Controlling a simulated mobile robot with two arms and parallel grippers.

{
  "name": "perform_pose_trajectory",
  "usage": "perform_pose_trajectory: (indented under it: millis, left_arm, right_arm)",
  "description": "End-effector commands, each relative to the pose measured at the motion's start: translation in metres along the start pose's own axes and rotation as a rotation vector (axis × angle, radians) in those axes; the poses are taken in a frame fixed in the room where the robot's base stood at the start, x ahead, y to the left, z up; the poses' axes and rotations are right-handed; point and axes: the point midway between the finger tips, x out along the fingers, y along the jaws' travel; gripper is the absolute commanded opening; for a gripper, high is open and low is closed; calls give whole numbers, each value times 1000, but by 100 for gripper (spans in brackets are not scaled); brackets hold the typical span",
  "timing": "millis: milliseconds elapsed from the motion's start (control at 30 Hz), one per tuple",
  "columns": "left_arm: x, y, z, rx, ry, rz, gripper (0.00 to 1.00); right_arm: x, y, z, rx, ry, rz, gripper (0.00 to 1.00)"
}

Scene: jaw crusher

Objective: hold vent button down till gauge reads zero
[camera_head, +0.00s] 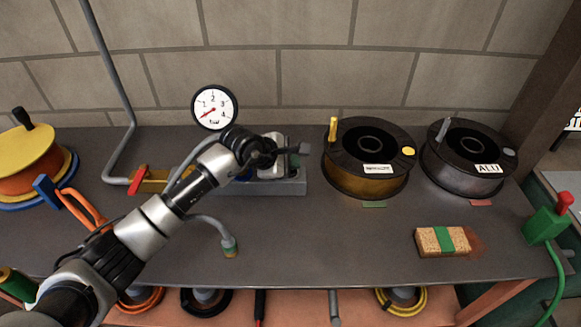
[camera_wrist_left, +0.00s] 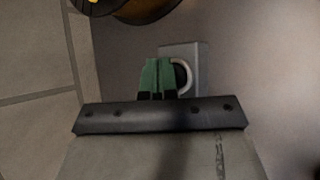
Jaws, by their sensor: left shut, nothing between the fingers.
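The round white gauge (camera_head: 214,107) stands behind the grey block (camera_head: 290,188) on the bench. Its red needle points to the lower left, below the 1; I cannot read a zero mark. My left gripper (camera_head: 272,157) is over the right part of this block. In the left wrist view its green fingers (camera_wrist_left: 157,75) are shut together with nothing between them. A pale ring (camera_wrist_left: 184,75) around a dark centre shows just beside the fingers, on the grey block. It may be the vent button, partly hidden by the fingers; I cannot tell whether they touch it. My right gripper is out of view.
Two black-flanged spools (camera_head: 368,160) stand right of the block. A red-handled valve (camera_head: 140,180) is left of the block. The front middle of the bench (camera_head: 320,240) is clear.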

Motion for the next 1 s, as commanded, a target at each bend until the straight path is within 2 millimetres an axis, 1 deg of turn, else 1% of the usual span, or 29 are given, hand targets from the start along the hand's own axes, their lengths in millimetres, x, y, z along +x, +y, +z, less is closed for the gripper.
perform_pose_trajectory:
  millis: [300, 733, 1000]
  left_arm:
    - [-12, 9, 9, 0, 0, 0, 0]
    - [-15, 11, 10, 0, 0, 0, 0]
    - [-32, 24, 22, 2, 1, 2, 0]
  right_arm:
    - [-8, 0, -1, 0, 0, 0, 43]
    - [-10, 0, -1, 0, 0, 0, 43]
    - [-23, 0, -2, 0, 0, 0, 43]
